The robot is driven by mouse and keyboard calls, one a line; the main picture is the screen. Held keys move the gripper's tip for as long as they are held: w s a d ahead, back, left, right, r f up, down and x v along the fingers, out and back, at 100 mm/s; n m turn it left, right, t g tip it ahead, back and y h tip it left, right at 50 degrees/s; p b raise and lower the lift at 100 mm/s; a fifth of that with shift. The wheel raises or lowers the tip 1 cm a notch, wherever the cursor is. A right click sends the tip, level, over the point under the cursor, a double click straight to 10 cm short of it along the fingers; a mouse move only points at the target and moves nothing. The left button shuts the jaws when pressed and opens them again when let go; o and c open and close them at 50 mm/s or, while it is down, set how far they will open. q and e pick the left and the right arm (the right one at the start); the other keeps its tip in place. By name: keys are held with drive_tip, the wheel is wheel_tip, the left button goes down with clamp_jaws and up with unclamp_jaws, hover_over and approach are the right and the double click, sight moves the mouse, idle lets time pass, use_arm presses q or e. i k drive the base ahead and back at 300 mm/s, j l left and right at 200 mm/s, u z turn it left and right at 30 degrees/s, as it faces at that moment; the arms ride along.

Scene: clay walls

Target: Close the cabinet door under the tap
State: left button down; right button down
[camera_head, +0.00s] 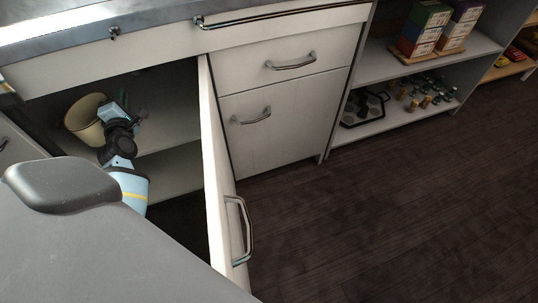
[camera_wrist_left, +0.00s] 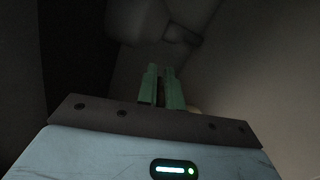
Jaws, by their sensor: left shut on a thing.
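The white cabinet door (camera_head: 214,170) stands wide open, seen nearly edge-on, in the head view. Its metal handle (camera_head: 240,230) is on the outer face at the right. The open cabinet (camera_head: 170,170) is left of the door, with shelves inside. My left gripper (camera_head: 118,106) is inside the opening, beside a beige pot (camera_head: 85,118) and apart from the door. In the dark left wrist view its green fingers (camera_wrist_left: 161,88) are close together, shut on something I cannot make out. The tap and my right gripper are not in view.
A steel-edged counter (camera_head: 75,30) with a long rail (camera_head: 285,14) runs above. A drawer (camera_head: 285,66) and a shut cupboard (camera_head: 270,120) are to the right of the door. Open shelves (camera_head: 400,110) hold boxes and jars. The dark floor (camera_head: 390,225) is clear.

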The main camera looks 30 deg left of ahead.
sight(228, 257)
drive_tip(key=l, duration=0.25)
drive_tip(key=i+l, duration=0.1)
drive_tip(key=l, duration=0.15)
drive_tip(key=k+l+u, duration=0.1)
drive_tip(key=k, duration=0.3)
drive_tip(key=k+j+u, duration=0.1)
drive_tip(key=j+u, duration=0.15)
drive_tip(key=u, duration=0.25)
drive_tip(key=j+u, duration=0.25)
drive_tip(key=u, duration=0.25)
